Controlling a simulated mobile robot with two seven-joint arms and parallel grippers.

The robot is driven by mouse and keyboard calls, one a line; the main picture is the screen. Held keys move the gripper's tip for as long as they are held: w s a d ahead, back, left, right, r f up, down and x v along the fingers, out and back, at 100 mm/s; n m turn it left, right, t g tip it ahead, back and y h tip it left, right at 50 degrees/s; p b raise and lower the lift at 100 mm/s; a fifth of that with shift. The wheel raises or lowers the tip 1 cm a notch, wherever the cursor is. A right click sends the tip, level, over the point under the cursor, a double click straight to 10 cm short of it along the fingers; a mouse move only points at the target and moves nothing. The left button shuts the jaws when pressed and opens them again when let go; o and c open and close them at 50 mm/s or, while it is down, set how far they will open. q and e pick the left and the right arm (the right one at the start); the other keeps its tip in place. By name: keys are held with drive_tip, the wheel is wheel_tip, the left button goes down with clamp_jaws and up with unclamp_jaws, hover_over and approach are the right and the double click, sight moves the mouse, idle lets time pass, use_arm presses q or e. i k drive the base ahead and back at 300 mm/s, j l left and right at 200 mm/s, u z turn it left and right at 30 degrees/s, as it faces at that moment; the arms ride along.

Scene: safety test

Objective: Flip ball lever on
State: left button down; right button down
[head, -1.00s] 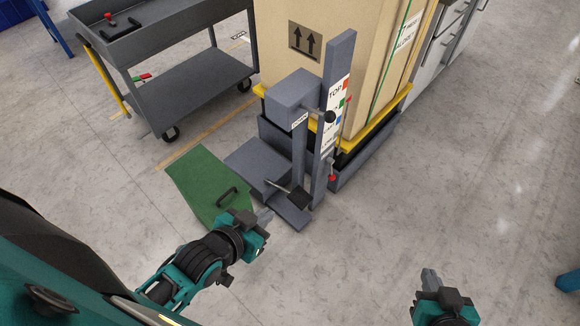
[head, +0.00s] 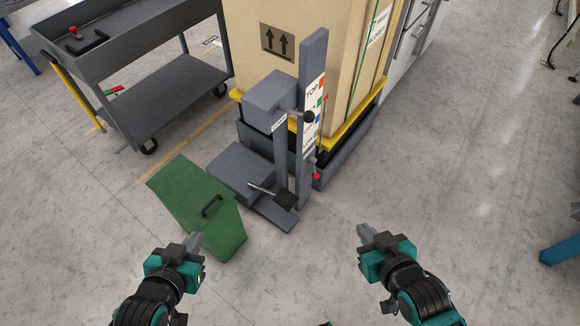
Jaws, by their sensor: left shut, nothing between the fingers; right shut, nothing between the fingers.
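A grey upright test stand (head: 311,90) with a grey box on its side stands in the middle of the head view. A black ball knob (head: 309,116) sticks out near its upper part. Lower down, a thin metal rod (head: 262,189) leads to a black block (head: 286,200) close to the base. I cannot tell which position the ball lever is in. My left gripper (head: 194,241) is shut and empty, in front of the green panel and left of the stand. My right gripper (head: 366,233) is shut and empty, right of the stand. Neither touches the stand.
A green panel with a black handle (head: 205,215) lies left of the stand. A large cardboard box (head: 330,45) on a yellow-edged base stands behind. A grey cart (head: 150,95) is at the upper left. The floor to the right is open.

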sight(315, 176)
drive_tip(key=i+l+u, duration=0.15)
drive_tip(key=l+u, duration=0.15)
drive_tip(key=u, duration=0.15)
drive_tip(key=i+l+u, duration=0.15)
drive_tip(key=l+u, duration=0.2)
drive_tip(key=u, duration=0.15)
drive_tip(key=l+u, duration=0.45)
drive_tip(key=l, duration=0.4)
drive_tip(key=l+u, duration=0.2)
drive_tip(key=l, duration=0.75)
drive_tip(key=k+l+u, duration=0.2)
drive_tip(key=l, duration=1.7)
drive_tip(key=k+l, duration=0.1)
drive_tip(key=l, duration=0.85)
